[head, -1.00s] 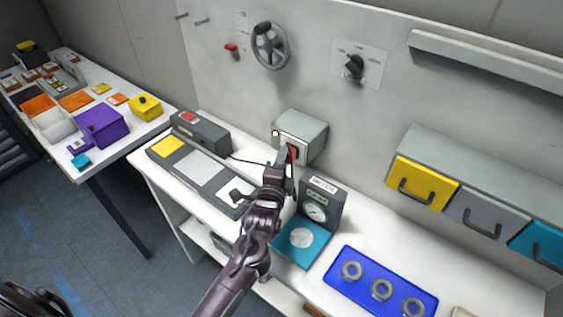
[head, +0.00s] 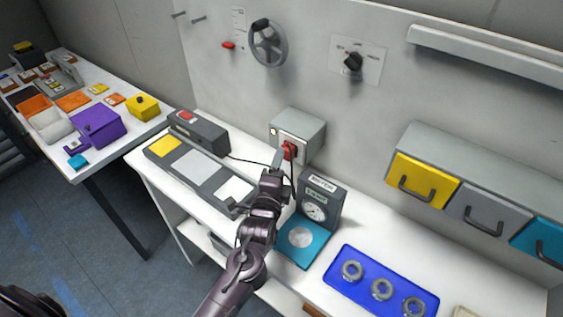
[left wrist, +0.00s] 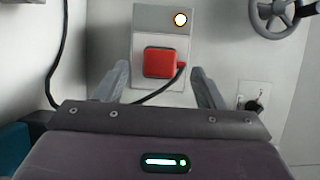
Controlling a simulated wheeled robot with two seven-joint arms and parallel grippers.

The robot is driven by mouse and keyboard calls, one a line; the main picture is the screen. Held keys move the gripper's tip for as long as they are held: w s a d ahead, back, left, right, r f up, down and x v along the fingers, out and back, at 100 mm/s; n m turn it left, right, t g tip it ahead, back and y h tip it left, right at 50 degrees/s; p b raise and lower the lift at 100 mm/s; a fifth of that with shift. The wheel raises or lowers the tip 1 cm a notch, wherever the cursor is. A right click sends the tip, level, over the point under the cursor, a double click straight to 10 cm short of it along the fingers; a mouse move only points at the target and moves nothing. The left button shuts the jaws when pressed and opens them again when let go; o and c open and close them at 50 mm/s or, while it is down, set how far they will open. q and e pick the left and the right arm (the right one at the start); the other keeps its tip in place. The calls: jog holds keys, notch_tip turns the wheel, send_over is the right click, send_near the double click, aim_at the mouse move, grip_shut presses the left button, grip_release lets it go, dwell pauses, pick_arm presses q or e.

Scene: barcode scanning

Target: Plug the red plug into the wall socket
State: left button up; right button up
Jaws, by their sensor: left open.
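The red plug (head: 289,150) sits at the front of the grey wall socket box (head: 309,131), against its pale face plate. In the left wrist view the plug (left wrist: 160,62) looks square on the plate, with a dark cord running from its right side down and left. A round lamp (left wrist: 180,19) on the box glows white with an orange rim. My left gripper (head: 279,160) is open and empty, just in front of the plug. Its fingers stand left and right of the plug in the wrist view, apart from it. My right gripper is not in view.
Below the socket, a dark meter box (head: 322,203) with a teal plate (head: 303,243) stands on the white bench. A scanner-like console (head: 199,131) is to the left, a blue tray (head: 381,281) with rings to the right. Drawers (head: 421,182) hang on the wall.

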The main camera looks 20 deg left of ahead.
pick_arm(q)
jog(key=shift+s+d+b, duration=0.2)
jog(key=shift+s+b, duration=0.25)
jog(key=shift+s, duration=1.85)
